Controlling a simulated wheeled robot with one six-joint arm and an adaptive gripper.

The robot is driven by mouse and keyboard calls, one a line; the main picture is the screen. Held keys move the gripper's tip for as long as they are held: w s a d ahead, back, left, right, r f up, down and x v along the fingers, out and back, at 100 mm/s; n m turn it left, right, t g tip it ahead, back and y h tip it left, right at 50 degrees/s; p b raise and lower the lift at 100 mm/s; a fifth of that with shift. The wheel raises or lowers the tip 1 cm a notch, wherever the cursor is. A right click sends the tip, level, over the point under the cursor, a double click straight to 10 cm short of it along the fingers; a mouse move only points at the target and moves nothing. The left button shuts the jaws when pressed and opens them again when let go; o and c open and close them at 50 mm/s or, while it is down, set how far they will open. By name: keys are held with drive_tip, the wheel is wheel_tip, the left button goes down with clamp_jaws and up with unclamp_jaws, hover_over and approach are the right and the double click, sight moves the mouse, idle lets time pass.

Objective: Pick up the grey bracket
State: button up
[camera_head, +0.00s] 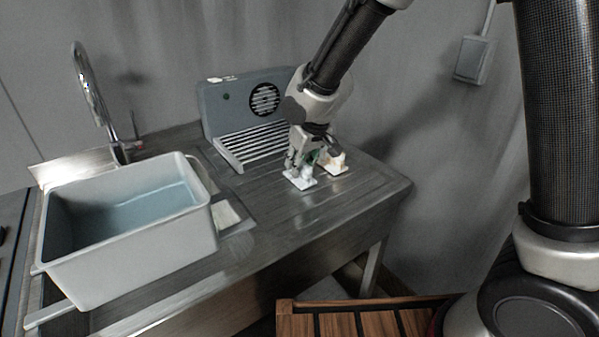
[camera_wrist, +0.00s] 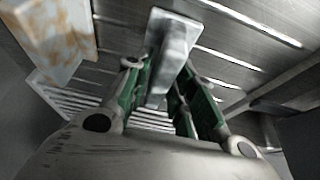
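The grey bracket (camera_wrist: 172,48) shows in the wrist view between the two finger pads of my gripper (camera_wrist: 163,82). Its flat base lies beyond the fingertips and its upright part runs back between the green pads. I cannot tell whether both pads touch it. In the head view, the grey bracket (camera_head: 300,180) stands upright on the bench top. There my gripper (camera_head: 308,158) points down at it from above, with a finger close behind it. The fingers partly hide the bracket.
A second bracket with orange patches (camera_head: 336,164) stands close to the right; it also shows in the wrist view (camera_wrist: 52,38). A slatted rack (camera_head: 254,144) and a grey fan unit (camera_head: 235,105) are behind. A large grey tub (camera_head: 135,255) stands left. The front right bench (camera_head: 350,200) is clear.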

clamp_jaws()
drive_tip(key=shift+r, duration=0.1)
